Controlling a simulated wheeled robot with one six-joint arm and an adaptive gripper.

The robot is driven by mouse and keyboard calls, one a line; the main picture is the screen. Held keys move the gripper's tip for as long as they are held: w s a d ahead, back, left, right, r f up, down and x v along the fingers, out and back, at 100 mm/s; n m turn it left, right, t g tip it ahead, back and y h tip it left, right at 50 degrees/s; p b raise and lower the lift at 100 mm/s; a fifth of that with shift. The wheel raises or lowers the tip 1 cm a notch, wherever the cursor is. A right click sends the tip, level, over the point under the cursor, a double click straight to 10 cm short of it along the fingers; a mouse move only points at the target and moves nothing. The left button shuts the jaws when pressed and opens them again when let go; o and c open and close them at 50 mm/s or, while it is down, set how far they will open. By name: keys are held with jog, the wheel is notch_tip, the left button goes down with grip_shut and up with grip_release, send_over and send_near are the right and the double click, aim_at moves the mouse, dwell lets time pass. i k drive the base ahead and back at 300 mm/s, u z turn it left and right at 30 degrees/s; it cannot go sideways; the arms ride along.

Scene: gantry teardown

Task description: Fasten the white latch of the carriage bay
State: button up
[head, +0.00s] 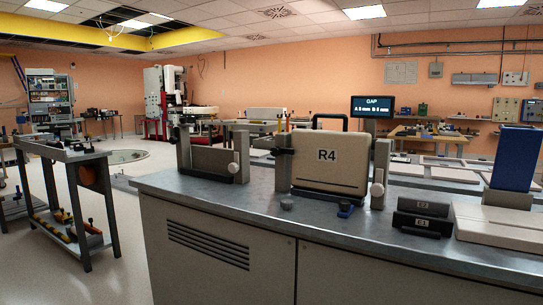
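On the grey metal bench there are two bay-like fixtures. I cannot tell which white part is the carriage bay's latch, or whether either is fastened. My gripper is not in view.
The bench (262,204) fills the front right. A dark cart (62,150) stands left, with open floor between.

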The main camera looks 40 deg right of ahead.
aim_at(377, 189)
jog(key=z, duration=1.8)
